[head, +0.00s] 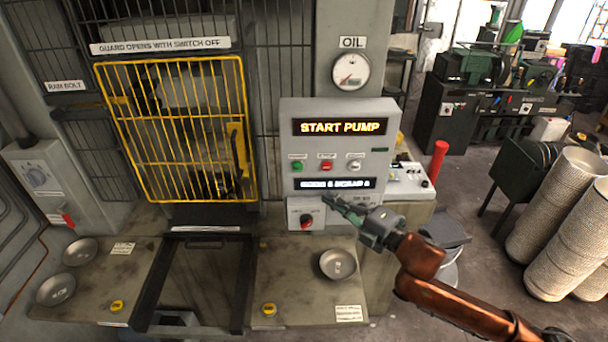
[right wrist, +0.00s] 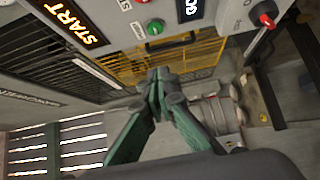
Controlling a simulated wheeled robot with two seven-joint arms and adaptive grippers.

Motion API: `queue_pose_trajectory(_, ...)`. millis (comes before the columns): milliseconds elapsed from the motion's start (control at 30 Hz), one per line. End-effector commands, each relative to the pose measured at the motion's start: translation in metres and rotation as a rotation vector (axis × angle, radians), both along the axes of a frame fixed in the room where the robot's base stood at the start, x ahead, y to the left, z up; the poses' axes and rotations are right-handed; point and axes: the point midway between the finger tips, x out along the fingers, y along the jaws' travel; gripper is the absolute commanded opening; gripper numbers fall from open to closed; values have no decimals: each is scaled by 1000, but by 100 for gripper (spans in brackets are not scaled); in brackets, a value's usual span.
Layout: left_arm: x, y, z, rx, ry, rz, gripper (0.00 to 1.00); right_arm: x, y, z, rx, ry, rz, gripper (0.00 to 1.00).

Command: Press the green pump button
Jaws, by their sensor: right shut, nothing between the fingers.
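The green pump button (head: 297,165) is at the left of a row of three buttons on the grey control box (head: 385,142). A red button (head: 327,166) and a white button (head: 355,165) sit to its right. The box's upper display (head: 340,127) reads START PUMP. My right gripper (head: 332,203) is shut and empty, in front of the lower part of the box, below and right of the green button. In the right wrist view the shut fingertips (right wrist: 157,80) are apart from the green button (right wrist: 155,27), which shows above them. My left gripper is not in view.
A yellow mesh guard (head: 172,60) stands left of the box. Below lies a worktop with a metal bowl (head: 337,264) and yellow buttons (head: 269,310). A red knob (head: 306,221) is on a small box under the display. A red cylinder (head: 437,163) stands to the right.

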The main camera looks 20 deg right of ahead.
Motion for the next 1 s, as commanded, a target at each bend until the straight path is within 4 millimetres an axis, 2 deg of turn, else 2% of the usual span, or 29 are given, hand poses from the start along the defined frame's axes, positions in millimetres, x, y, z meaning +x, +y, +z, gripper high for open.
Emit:
queue_pose_trajectory(267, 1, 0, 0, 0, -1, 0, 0, 1, 0, -1, 2, 2, -2, 0)
queue_pose_trajectory(467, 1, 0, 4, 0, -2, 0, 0, 13, 7, 1, 5, -1, -2, 0)
queue_pose_trajectory(933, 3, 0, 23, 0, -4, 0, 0, 91, 51, 2, 6, 2, -1, 0)
queue_pose_trajectory(1000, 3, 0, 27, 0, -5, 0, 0, 102, 44, 2, 2, 2, -5, 0)
